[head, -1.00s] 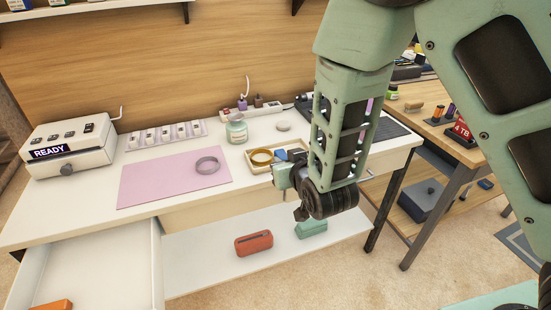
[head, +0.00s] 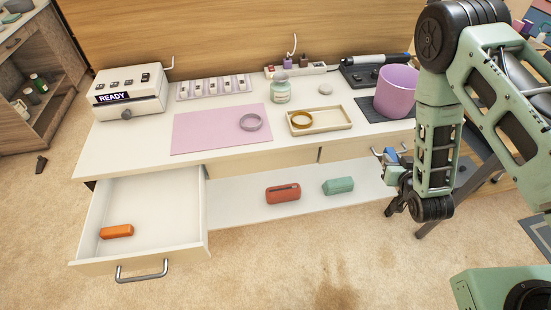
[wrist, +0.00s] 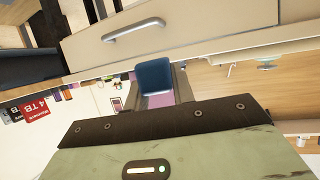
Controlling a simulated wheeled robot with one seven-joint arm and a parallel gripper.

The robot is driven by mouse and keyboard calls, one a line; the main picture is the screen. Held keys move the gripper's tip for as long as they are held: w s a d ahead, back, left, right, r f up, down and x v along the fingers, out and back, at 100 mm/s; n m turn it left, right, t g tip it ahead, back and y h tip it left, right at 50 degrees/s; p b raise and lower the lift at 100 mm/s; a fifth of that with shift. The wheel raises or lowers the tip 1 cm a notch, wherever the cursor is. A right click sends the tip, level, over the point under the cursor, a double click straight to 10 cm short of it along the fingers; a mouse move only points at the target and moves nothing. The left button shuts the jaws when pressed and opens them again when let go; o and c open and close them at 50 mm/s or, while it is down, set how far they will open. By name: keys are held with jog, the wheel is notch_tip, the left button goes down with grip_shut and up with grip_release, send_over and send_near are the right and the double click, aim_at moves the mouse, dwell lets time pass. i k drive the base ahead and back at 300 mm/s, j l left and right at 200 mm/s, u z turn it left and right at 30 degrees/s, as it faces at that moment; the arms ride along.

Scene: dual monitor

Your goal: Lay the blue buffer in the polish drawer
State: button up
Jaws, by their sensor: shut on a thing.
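The blue buffer (wrist: 154,77) is between the fingers of my gripper in the wrist view. In the head view my gripper (head: 388,160) is shut on the buffer (head: 390,155), in front of the desk at the right. An open drawer (head: 148,205) stands out from the desk's left front, with an orange block (head: 117,231) inside on its left side. The rest of the drawer floor is bare. My gripper is well to the right of this drawer. No label on the drawer can be read.
A tray with a gold ring (head: 345,122), a pink mat (head: 195,134) and a purple cup (head: 396,92) are on the desk. A red case (head: 283,193) and a green case (head: 338,186) lie on the low shelf. The floor in front is clear.

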aim_at(174, 226)
jog(key=j+z, duration=0.2)
jog(key=j, duration=0.4)
jog(key=k+j+z, duration=0.2)
jog(key=j, duration=0.4)
jog(key=j+z, duration=0.2)
jog(key=j, duration=0.4)
jog(key=k+j+z, duration=0.2)
jog(key=j, duration=0.35)
jog(key=k+j+z, duration=0.2)
jog(key=j, duration=0.35)
jog(key=k+j+z, duration=0.1)
jog(key=j+z, duration=0.15)
jog(key=j, duration=0.3)
jog(key=k+j+z, duration=0.2)
jog(key=j, duration=0.25)
jog(key=k+j+z, duration=0.2)
jog(key=k+j, duration=0.15)
jog(key=j+z, duration=0.15)
jog(key=j, duration=0.3)
jog(key=k+j+z, duration=0.2)
jog(key=j, duration=0.3)
jog(key=i, duration=0.1)
